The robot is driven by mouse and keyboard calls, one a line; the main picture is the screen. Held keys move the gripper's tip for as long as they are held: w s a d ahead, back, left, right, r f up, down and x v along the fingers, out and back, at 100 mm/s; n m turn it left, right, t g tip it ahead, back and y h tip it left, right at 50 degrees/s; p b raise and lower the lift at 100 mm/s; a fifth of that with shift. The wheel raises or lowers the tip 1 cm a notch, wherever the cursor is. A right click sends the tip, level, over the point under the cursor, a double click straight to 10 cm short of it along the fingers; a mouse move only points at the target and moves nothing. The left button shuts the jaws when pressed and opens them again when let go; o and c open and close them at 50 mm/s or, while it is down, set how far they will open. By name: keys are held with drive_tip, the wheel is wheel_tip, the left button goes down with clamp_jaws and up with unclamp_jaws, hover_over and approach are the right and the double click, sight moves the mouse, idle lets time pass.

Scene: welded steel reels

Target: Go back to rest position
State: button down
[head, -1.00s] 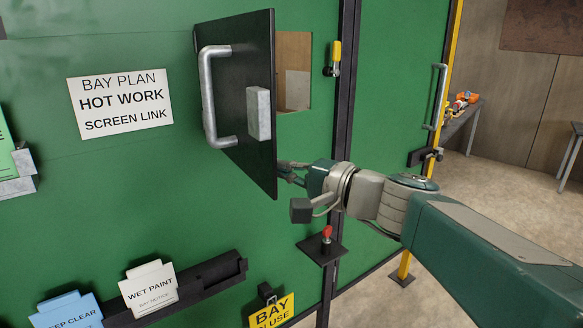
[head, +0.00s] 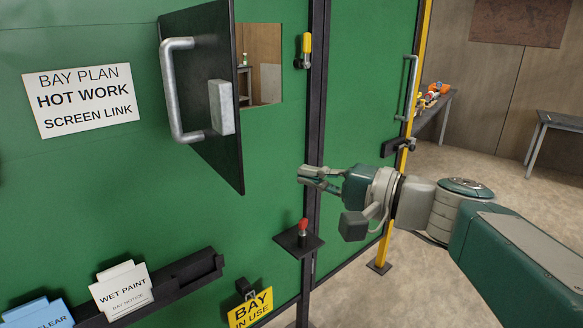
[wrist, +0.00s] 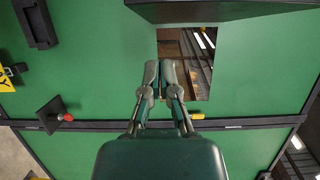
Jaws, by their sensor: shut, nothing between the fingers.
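My gripper (head: 304,177) is shut and empty in the head view, to the right of and a little below the open black hatch door (head: 205,95), apart from it. The fingers point left toward the green wall. In the wrist view my gripper (wrist: 159,66) shows its two fingers together, in front of the green panel. The square hatch opening (head: 262,65) is uncovered, and a room shows through it; the opening also appears in the wrist view (wrist: 201,75). The door stands swung out from the wall, with a grey handle (head: 172,90).
A red-knobbed post (head: 303,228) on a black shelf sits below my gripper. A yellow-handled latch (head: 305,48) is above, on the dark frame. Signs and a black rack (head: 190,272) are at lower left. Open floor (head: 430,220) and tables lie to the right.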

drive_tip(key=s+d+f+n+g+h, duration=0.1)
drive_tip(key=s+d+f+h, duration=0.2)
drive_tip(key=s+f+h, duration=0.35)
drive_tip(key=s+d+f+n+g+h, duration=0.2)
drive_tip(key=s+d+f+h, duration=0.1)
drive_tip(key=f, duration=0.6)
drive_tip(key=s+d+f+n+h, duration=0.1)
drive_tip(key=s+d+f+h, duration=0.1)
drive_tip(key=d, duration=0.3)
drive_tip(key=s+d+f+n+h, duration=0.1)
drive_tip(key=s+d+f+h, duration=0.2)
drive_tip(key=d+f+h, duration=0.1)
drive_tip(key=shift+d+f+t+h, duration=0.35)
drive_tip(key=shift+d+t, duration=0.05)
drive_tip(key=shift+d, duration=0.35)
